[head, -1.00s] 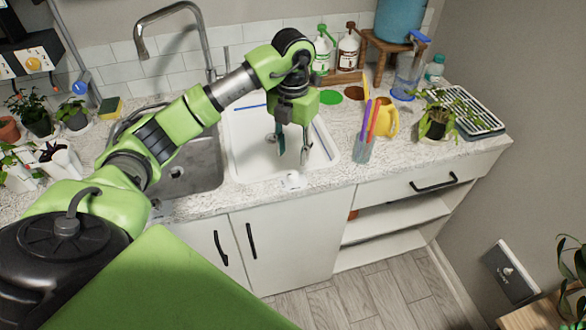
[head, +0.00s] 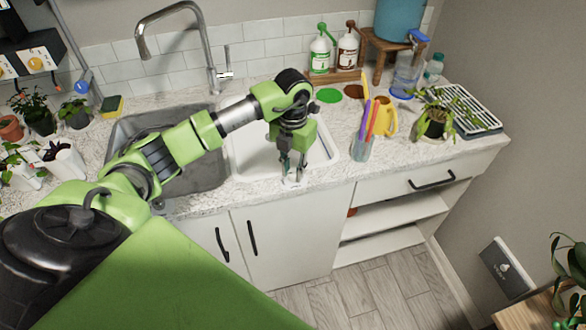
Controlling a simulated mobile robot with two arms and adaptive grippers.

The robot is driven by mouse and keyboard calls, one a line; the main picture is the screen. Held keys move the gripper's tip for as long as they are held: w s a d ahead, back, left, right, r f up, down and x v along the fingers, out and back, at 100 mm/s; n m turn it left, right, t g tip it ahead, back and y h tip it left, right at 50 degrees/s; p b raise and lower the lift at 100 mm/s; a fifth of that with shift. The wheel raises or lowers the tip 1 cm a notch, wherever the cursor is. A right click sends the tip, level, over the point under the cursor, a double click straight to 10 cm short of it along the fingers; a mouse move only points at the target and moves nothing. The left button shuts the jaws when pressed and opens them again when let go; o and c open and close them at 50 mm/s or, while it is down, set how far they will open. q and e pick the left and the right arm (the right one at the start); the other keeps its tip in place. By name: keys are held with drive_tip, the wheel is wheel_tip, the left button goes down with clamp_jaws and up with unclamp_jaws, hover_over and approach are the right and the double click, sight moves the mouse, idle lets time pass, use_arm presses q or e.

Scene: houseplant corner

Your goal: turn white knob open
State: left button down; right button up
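The white knob (head: 292,182) sits on the front strip of the counter, just before the white sink basin. My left gripper (head: 292,175) points down over it. Its two fingers are apart, one to each side of the knob's top as seen from here. Whether they touch it cannot be told. The fingers hide part of the knob. My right gripper is out of view.
The white basin (head: 327,152) lies behind the gripper, with a grey sink (head: 205,178) to its left. A clear cup of colored sticks (head: 361,150) and a yellow watering can (head: 383,118) stand to the right. A tall faucet (head: 205,45) rises behind.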

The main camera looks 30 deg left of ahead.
use_arm(q)
drive_tip(key=shift+n, duration=0.3)
drive_tip(key=n, duration=0.3)
drive_tip(key=shift+n+b, duration=0.3)
drive_tip(key=shift+n, duration=0.1)
drive_tip(key=n, duration=0.4)
drive_tip(key=shift+n, duration=0.3)
drive_tip(key=n, duration=0.8)
drive_tip(key=shift+n+p, duration=0.3)
drive_tip(key=shift+n, duration=0.3)
drive_tip(key=c, duration=1.8)
unclamp_jaws()
